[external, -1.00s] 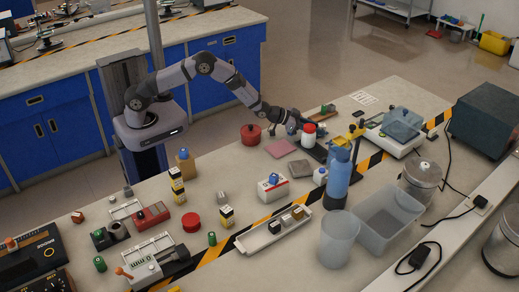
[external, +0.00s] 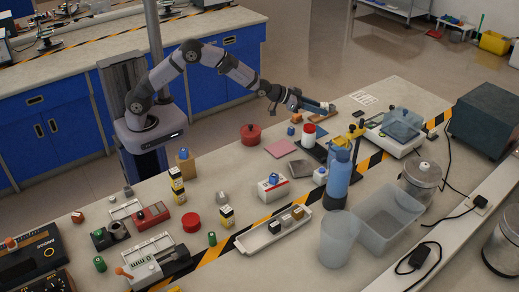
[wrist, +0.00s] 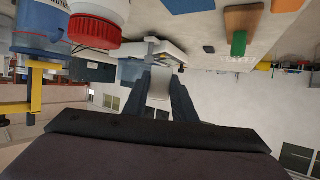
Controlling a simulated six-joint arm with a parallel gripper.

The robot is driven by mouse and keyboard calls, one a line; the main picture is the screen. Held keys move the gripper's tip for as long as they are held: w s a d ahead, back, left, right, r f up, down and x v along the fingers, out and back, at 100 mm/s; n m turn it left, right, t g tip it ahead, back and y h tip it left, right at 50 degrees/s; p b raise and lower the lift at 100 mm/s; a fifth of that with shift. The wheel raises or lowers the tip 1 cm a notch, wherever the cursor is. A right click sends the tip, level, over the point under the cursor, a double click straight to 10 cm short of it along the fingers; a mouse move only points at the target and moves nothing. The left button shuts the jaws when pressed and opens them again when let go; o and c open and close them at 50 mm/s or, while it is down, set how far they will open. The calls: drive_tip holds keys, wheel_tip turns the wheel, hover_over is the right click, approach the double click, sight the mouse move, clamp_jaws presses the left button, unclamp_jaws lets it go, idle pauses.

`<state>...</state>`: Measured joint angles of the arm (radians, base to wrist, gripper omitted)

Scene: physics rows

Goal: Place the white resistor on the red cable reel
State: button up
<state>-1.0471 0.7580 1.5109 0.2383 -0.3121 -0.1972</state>
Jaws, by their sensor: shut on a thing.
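My gripper (external: 328,107) is raised above the back part of the bench and points to the right. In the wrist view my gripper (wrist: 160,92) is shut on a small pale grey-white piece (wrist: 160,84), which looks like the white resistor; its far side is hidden. A flat red round thing (external: 191,223) lies on the bench at front left. A wider red round thing with a small knob (external: 251,135) stands at the back edge, left of my gripper. I cannot tell for sure which is the cable reel. My gripper is well away from both.
A white jar with a red lid (external: 308,136) stands near my gripper and shows in the wrist view (wrist: 98,25). A tall blue bottle (external: 337,180), a white tray (external: 262,238) and a clear bin (external: 390,215) stand nearer the front. An orange block (external: 296,118) lies behind.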

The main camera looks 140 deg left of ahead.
drive_tip(key=shift+w, duration=0.1)
drive_tip(key=w+d+r+m+t+h+p, duration=0.25)
drive_tip(key=w+d+m+h, duration=0.35)
drive_tip(key=w+d, duration=0.65)
drive_tip(key=w+d+r+m+t+h+p, duration=0.2)
drive_tip(key=w+d+m+t+h, duration=0.25)
drive_tip(key=w+d, duration=0.8)
drive_tip(key=m+g+h+p, duration=0.5)
drive_tip(key=m+g+h, duration=0.4)
drive_tip(key=m+h, duration=0.45)
hover_over(194, 215)
drive_tip(key=f, duration=0.1)
drive_tip(key=shift+m, duration=0.3)
drive_tip(key=shift+f+p, duration=0.7)
drive_tip(key=shift+f, duration=4.4)
drive_tip(key=shift+f, duration=0.15)
